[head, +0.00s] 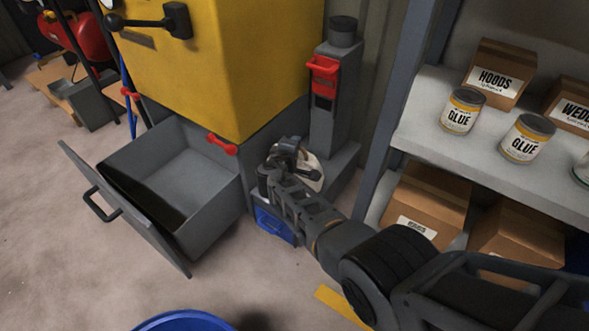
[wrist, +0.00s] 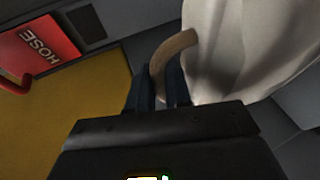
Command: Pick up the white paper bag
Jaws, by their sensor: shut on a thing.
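The white paper bag (wrist: 250,50) fills the upper right of the wrist view, with a curved tan handle (wrist: 178,45) at its left side. My gripper (wrist: 162,88) is shut on this handle, with its two dark fingers on either side of it. In the head view my gripper (head: 284,152) is beside the grey post, and a small part of the white bag (head: 314,172) shows just right of it. My arm and gripper hide most of the bag there, and what is under it cannot be seen.
An open grey drawer (head: 150,222) juts out left of my gripper, below the yellow cabinet (head: 215,60). A blue box (head: 275,226) is below my gripper. A grey post (head: 335,105) stands behind. Shelves (head: 420,120) with glue cans and cartons are at right.

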